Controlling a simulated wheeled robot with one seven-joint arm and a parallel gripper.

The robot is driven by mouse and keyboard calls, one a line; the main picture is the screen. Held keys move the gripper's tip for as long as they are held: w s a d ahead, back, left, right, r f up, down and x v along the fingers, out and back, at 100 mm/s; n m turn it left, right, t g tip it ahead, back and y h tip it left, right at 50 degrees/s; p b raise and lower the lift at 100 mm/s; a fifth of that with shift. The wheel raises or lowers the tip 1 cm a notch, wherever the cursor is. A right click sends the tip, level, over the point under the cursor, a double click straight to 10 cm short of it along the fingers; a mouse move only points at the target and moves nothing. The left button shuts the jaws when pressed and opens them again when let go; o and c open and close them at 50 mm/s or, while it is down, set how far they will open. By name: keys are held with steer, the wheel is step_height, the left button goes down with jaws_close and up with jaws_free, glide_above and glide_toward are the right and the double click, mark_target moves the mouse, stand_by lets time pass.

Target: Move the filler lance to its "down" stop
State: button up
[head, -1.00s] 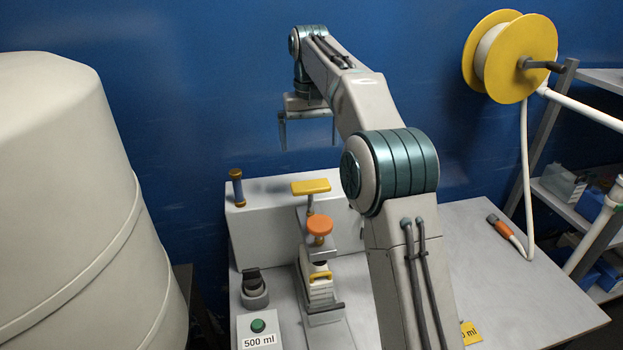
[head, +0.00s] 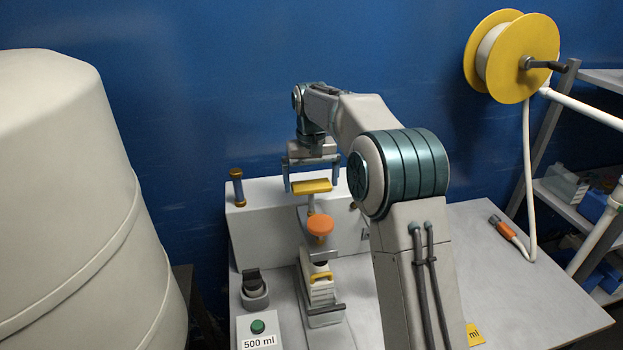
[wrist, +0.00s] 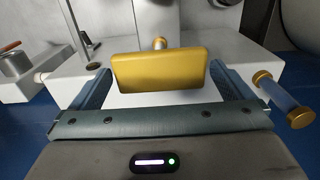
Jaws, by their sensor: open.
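The filler lance has a flat yellow handle (head: 312,187) at its top, on a thin upright stem above the filling station. The handle also shows in the wrist view (wrist: 160,69), lying crosswise between my fingers. My gripper (head: 313,184) is open, pointing down, with one finger to each side of the yellow handle. In the wrist view the fingers (wrist: 161,88) stand apart from the handle's ends, with a small gap at each side. An orange knob (head: 320,225) sits below the handle. The lance's lower end is hidden behind the parts beneath it.
A blue cylinder with yellow ends (head: 237,187) stands left of the handle on the white housing (head: 268,226). A green button (head: 258,326) is at the front, by a "500 ml" label. A large pale tank (head: 75,200) fills the left. The right bench (head: 500,290) is mostly clear.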

mark_target(312, 194)
steer(key=c, duration=1.1)
steer(key=shift+s+f+b, duration=0.1)
steer(key=shift+f+b, duration=1)
steer(key=shift+f, duration=1.25)
steer(key=o, duration=1.1)
steer(key=shift+f, duration=0.1)
steer(key=r+p, duration=0.1)
steer(key=r, duration=1.2)
steer(key=shift+w, duration=0.2)
steer(key=shift+r, duration=0.4)
